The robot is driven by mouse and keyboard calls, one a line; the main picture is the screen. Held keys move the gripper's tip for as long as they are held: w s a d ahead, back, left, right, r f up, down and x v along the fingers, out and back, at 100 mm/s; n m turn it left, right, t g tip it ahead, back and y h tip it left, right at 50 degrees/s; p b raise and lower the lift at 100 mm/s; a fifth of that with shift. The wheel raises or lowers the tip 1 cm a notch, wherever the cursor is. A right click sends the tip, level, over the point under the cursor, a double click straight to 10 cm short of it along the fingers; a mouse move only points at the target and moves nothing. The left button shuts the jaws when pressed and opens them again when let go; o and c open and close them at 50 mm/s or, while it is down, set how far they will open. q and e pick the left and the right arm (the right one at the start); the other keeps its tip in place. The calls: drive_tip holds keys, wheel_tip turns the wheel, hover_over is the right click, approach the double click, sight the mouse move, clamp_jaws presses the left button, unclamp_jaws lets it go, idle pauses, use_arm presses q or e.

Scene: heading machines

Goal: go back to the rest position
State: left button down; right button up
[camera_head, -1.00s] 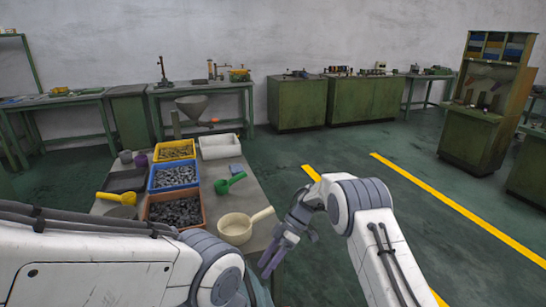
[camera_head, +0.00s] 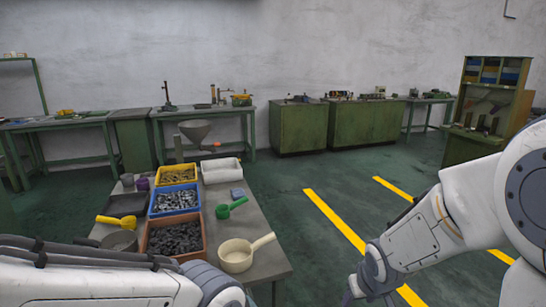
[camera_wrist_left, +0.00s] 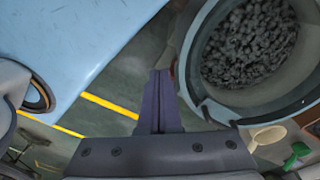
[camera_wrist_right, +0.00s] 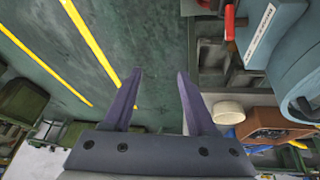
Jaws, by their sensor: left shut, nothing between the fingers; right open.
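My right gripper (camera_wrist_right: 158,76) has its two purple-grey fingers spread with nothing between them in the right wrist view. In the head view only part of it shows at the bottom edge, right of the work table (camera_head: 262,222) and over the floor. My left gripper (camera_wrist_left: 158,74) has its fingers together and empty in the left wrist view. It is between a pale blue surface (camera_wrist_left: 70,50) and a round dark container of grey pieces (camera_wrist_left: 250,45). In the head view my left arm crosses the bottom left, and its gripper is out of sight.
The table bears a yellow bin (camera_head: 176,175), blue bin (camera_head: 174,199), orange bin (camera_head: 174,237), white tray (camera_head: 221,170), green scoop (camera_head: 231,208), yellow scoop (camera_head: 120,221) and cream pan (camera_head: 236,256). Green cabinets (camera_head: 375,124) line the wall. Open floor (camera_head: 290,185) lies right of the table.

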drive_tip(key=s+a+f+m+g, duration=0.1)
drive_tip(key=s+g, duration=0.1)
drive_tip(key=s, duration=0.7)
drive_tip(key=s+a+r+n+g+p, duration=0.1)
drive_tip(key=s+a+r+n, duration=0.2)
drive_tip(key=s+a, duration=0.3)
drive_tip(key=s+a+r+n+g+y+p, duration=0.1)
drive_tip(key=s+a+r+n+p, duration=0.1)
drive_tip(key=s+a+r+n, duration=0.2)
drive_tip(key=s+a+r, duration=0.2)
drive_tip(key=s+a, duration=0.1)
drive_tip(key=shift+a+g, duration=0.2)
drive_tip(key=shift+g, duration=0.2)
